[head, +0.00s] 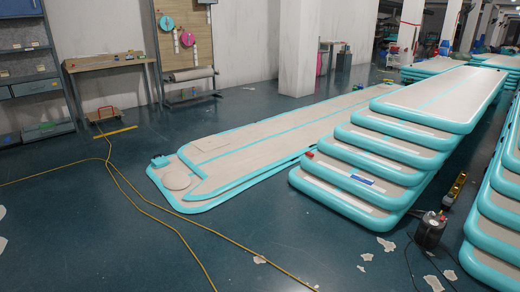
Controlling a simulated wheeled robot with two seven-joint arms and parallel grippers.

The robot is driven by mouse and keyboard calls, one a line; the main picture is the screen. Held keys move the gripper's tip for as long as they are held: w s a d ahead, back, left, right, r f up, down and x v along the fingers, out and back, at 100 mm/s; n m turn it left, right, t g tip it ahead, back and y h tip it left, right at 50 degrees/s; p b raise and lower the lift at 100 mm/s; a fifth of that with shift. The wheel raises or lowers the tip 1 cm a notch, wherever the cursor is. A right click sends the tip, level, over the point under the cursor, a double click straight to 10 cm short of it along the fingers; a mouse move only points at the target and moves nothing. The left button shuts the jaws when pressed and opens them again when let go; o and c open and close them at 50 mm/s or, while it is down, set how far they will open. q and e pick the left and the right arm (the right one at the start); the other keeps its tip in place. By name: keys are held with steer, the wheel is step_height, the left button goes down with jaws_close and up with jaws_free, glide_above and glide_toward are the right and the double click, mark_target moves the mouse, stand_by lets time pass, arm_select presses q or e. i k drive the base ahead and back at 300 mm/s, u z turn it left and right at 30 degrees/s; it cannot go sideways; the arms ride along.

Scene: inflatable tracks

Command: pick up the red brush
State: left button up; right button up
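A small red item (309,155), which looks like the red brush, lies at the left edge of one of the lower mats in the stack of teal-edged inflatable tracks (345,198). It is too small to make out bristles or handle. Neither of my grippers shows in the head view, so nothing of mine is seen near it.
A blue item (362,180) lies on a lower track. A long flat track (265,135) lies left of the stack. A dark canister (430,232) and yellow level (455,190) stand at right. A yellow hose (185,233) crosses open floor. A workbench (110,62) is at back left.

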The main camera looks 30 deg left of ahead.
mark_target(310, 155)
steer(key=u, duration=0.8)
steer(key=i, duration=3.25)
steer(key=z, duration=0.45)
